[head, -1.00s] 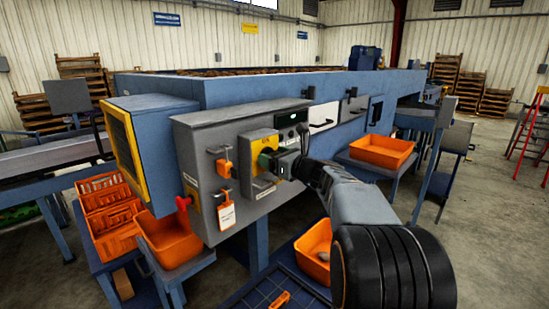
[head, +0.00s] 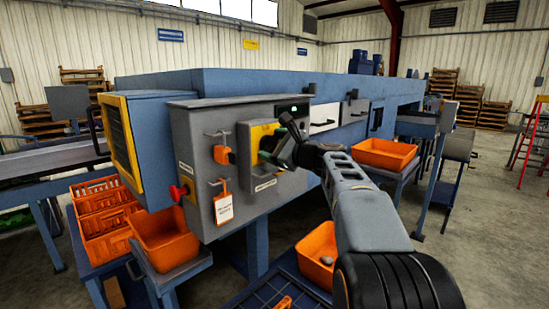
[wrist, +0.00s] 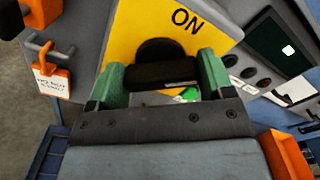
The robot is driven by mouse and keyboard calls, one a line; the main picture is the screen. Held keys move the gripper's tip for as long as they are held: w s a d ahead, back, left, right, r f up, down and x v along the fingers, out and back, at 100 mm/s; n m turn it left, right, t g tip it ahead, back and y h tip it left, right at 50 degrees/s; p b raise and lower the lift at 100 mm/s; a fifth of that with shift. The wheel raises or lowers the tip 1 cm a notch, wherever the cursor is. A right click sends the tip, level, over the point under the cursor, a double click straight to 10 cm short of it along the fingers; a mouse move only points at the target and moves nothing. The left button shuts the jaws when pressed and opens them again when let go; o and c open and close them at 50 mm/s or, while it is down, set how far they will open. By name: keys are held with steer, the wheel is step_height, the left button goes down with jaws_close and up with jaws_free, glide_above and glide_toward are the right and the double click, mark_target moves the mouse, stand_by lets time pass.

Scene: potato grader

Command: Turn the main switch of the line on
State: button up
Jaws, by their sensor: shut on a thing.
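The main switch is on the grey cabinet (head: 200,130). It has a yellow plate (head: 258,132) marked ON, which also fills the top of the wrist view (wrist: 140,30). A black switch handle (wrist: 155,75) stands out from the plate. My gripper (head: 270,152) is at the switch. In the wrist view its green fingertips (wrist: 158,80) are on both sides of the handle, shut on it. The handle lies across the picture there, while the ON lettering is tilted. In the head view my gripper hides most of the handle.
An orange padlock (head: 221,154) and an orange-and-white tag (head: 224,207) hang on hooks left of the switch. A red knob (head: 178,192) is on the cabinet's left side. Orange bins (head: 165,240) stand below. A dark display (wrist: 270,45) is beside the switch.

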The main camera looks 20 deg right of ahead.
steer(key=n+b, duration=0.1)
steer(key=n, duration=0.1)
steer(key=n+b, duration=0.1)
steer(key=b, duration=0.1)
steer(key=n+b, duration=0.2)
steer(key=shift+a+f+n, duration=0.1)
steer(key=shift+f+n, duration=0.2)
steer(key=shift+r+n+b, duration=0.1)
steer(key=shift+n+b, duration=1.55)
steer(key=shift+n, duration=0.45)
steer(key=o, duration=0.9)
steer(key=shift+s, duration=0.15)
steer(key=b+v, duration=0.1)
steer(key=v, duration=1.2)
steer(key=shift+s, duration=0.25)
